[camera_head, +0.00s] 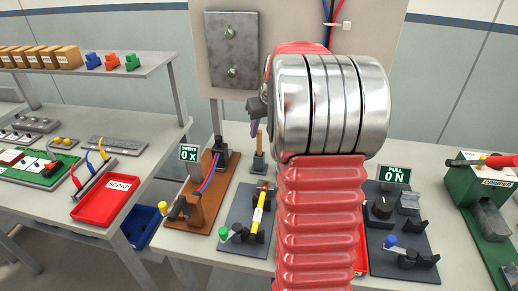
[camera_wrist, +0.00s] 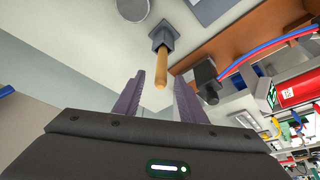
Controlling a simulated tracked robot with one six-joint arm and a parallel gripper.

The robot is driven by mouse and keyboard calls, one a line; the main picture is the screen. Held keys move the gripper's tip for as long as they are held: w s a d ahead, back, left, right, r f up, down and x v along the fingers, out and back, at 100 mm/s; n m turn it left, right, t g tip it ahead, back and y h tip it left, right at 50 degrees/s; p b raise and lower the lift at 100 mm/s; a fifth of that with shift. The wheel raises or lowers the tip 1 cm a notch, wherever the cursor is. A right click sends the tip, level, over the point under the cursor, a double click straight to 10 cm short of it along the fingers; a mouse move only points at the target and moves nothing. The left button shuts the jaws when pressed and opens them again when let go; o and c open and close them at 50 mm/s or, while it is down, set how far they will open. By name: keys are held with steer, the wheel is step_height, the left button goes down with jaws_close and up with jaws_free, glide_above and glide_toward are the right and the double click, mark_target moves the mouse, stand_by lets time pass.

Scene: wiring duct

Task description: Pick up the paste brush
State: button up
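The paste brush shows as a tan wooden handle (camera_head: 259,137) standing in a small dark grey holder (camera_head: 259,161) on the bench; its lower end is hidden in the holder. In the wrist view the handle (camera_wrist: 160,68) points toward the camera out of the square holder (camera_wrist: 164,36). My gripper (camera_wrist: 159,77) is open, with its two purple fingers apart on either side of the handle's end in that view. Nothing is held, and I cannot tell whether a finger touches it. In the head view my gripper (camera_head: 254,128) is mostly hidden behind my arm.
A brown board (camera_head: 196,205) with red and blue wires and black posts stands close left of the holder. A dark board (camera_head: 246,219) with a yellow part lies in front. A grey metal plate (camera_head: 231,49) is on the panel behind. My arm hides the bench's middle.

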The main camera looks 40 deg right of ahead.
mark_target(259, 137)
steer(key=shift+x, duration=2.6)
steer(key=shift+a, duration=0.1)
steer(key=shift+c, duration=0.5)
jaws_close()
